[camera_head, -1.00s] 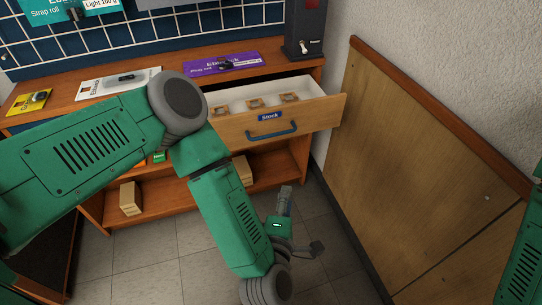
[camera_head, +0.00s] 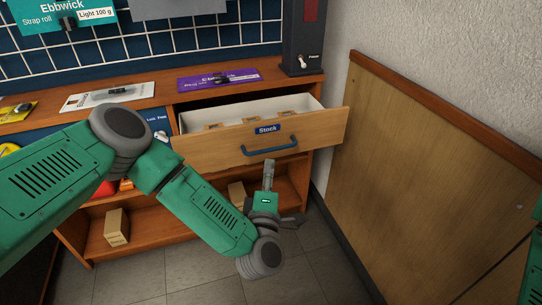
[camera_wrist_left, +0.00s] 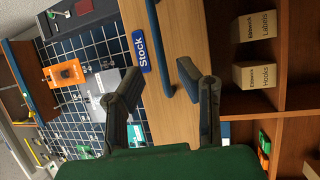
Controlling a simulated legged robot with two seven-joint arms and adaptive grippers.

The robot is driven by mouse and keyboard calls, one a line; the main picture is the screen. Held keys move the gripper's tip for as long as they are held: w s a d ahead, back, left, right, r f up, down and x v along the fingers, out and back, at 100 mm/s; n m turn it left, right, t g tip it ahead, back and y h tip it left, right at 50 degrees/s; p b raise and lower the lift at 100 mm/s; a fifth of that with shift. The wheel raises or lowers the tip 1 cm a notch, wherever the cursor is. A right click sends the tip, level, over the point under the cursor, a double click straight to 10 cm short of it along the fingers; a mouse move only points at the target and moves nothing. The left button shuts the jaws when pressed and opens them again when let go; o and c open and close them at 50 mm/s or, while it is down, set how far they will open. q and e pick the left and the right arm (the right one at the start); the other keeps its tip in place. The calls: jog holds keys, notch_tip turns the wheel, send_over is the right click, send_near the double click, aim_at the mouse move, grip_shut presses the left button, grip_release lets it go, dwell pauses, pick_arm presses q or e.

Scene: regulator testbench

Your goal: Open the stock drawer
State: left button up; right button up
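The stock drawer (camera_head: 220,152) stands pulled out of the wooden bench, showing its pale interior and a few small brown items. Its wooden front bears a blue "Stock" label (camera_head: 268,129) and a blue bar handle (camera_head: 270,147). My left gripper (camera_head: 285,190) is open and empty, just below and in front of the handle. In the left wrist view, the open fingers (camera_wrist_left: 158,78) point at the drawer front, with the handle (camera_wrist_left: 160,50) appearing between them, nearer the right finger. They look apart from it. My right gripper is out of view; only a green arm part shows at the right edge.
The bench top (camera_head: 150,115) holds flat packs and a dark upright unit (camera_head: 302,40). Small boxes (camera_head: 117,227) sit on the shelf below. A wooden wall panel (camera_head: 425,150) stands at the right. Open tiled floor lies in front of the bench.

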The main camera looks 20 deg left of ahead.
aim_at(271, 150)
pick_arm(q)
jog(key=shift+b+x, duration=0.9)
jog(key=shift+x, duration=2.9)
jog(key=shift+a, duration=0.1)
jog(key=shift+s+f, duration=0.1)
grip_shut()
